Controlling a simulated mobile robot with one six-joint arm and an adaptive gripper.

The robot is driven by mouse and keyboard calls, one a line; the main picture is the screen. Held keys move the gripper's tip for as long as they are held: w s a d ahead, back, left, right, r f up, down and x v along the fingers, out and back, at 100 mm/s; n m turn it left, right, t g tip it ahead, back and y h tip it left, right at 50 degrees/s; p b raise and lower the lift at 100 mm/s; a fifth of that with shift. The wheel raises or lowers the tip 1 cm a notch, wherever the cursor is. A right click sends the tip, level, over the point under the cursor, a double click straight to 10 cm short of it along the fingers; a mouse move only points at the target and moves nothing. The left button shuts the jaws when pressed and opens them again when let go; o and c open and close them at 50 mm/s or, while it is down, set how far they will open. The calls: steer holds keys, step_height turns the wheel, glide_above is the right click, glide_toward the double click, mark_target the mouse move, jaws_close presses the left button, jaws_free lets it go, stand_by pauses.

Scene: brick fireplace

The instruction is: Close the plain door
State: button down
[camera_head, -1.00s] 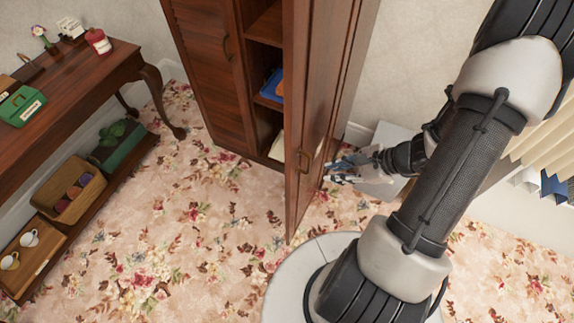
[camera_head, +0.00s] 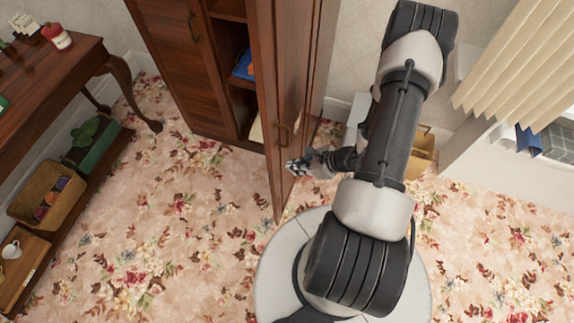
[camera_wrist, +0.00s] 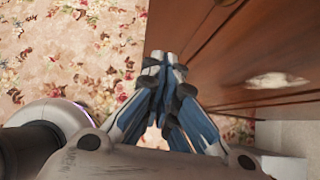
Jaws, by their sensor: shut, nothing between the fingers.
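A tall brown wooden cabinet (camera_head: 170,65) stands against the wall in the head view. Its left door is shut. Shelves inside hold a blue item (camera_head: 243,66). My gripper (camera_head: 292,168) is shut and empty, low at the outer side of the open door, close to its lower part. In the wrist view my gripper (camera_wrist: 165,62) points along the door (camera_wrist: 230,55). I cannot tell whether it touches the door.
A wooden side table (camera_head: 50,75) stands at the left. Its lower shelf holds a basket (camera_head: 45,195) and a green box (camera_head: 92,145). A box (camera_head: 420,155) stands behind my arm near the wall. Flowered carpet (camera_head: 190,220) is clear in front of the cabinet.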

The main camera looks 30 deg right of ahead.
steer(key=shift+w+a+r, duration=0.1)
steer(key=shift+w+a, duration=0.35)
steer(key=shift+w, duration=0.2)
steer(key=shift+w+a+r, duration=0.1)
steer(key=shift+w+a, duration=0.35)
steer(key=shift+w, duration=0.2)
